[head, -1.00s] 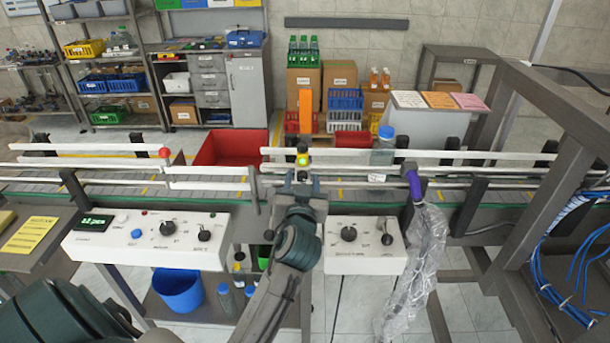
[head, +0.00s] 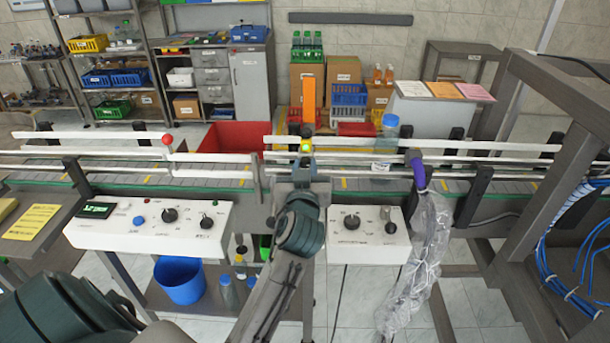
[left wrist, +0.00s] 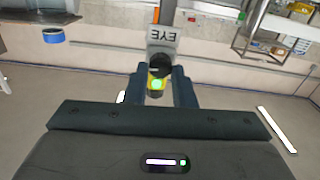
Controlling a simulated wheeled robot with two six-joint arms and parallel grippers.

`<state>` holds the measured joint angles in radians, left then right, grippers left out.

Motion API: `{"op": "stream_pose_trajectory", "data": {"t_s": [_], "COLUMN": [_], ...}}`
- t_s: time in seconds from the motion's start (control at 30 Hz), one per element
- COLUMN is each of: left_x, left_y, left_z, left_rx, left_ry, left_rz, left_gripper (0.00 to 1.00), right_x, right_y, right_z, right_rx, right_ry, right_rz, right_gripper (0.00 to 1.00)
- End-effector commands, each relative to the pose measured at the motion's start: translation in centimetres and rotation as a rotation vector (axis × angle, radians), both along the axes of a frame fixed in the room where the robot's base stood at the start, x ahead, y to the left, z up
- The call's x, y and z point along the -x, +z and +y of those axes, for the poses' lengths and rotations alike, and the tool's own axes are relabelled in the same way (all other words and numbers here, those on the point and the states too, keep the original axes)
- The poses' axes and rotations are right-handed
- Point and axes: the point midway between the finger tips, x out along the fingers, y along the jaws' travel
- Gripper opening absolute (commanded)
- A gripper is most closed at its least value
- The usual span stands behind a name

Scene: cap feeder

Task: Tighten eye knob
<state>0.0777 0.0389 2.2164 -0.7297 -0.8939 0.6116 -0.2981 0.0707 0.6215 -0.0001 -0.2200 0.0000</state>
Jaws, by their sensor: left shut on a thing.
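The eye is a small yellow body with a lit green spot (head: 305,147), below an orange upright plate (head: 309,100) at the conveyor rail. In the left wrist view, a plate marked EYE (left wrist: 163,38) stands behind a round black knob (left wrist: 160,68), with the yellow body and green light (left wrist: 157,84) just below it. My left gripper (head: 303,163) reaches up to the eye from the front. In the left wrist view, its two dark fingers (left wrist: 160,86) stand on either side of the knob, shut on it. The exact contact is partly hidden. My right gripper is not in view.
White rails (head: 210,157) run along the conveyor. A red ball-topped lever (head: 167,139) stands left, and a blue-capped clear bottle (head: 385,155) right. Two control boxes (head: 150,236) flank my arm.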

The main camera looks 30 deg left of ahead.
Motion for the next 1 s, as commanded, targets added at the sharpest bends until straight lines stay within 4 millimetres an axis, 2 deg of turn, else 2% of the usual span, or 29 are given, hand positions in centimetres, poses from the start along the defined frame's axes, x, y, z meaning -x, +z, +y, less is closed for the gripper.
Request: {"op": "stream_pose_trajectory", "data": {"t_s": [0.03, 0.3, 0.57, 1.0], "left_x": [0.0, 0.0, 0.0, 0.0], "left_y": [-0.6, -0.6, -0.5, -0.5], "left_z": [0.0, 0.1, 0.1, 0.2], "left_rx": [0.032, 0.249, 0.46, 0.816], "left_ry": [0.0, -0.001, -0.002, -0.005], "left_rz": [-0.024, -0.156, -0.285, -0.503], "left_gripper": [0.0, 0.0, 0.0, 0.0], "right_x": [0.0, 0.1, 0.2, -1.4], "right_y": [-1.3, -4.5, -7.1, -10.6], "right_z": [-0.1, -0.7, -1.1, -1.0], "right_rx": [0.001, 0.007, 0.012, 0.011], "right_ry": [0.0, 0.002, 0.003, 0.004], "right_rz": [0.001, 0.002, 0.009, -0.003], "right_gripper": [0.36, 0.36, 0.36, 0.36]}}
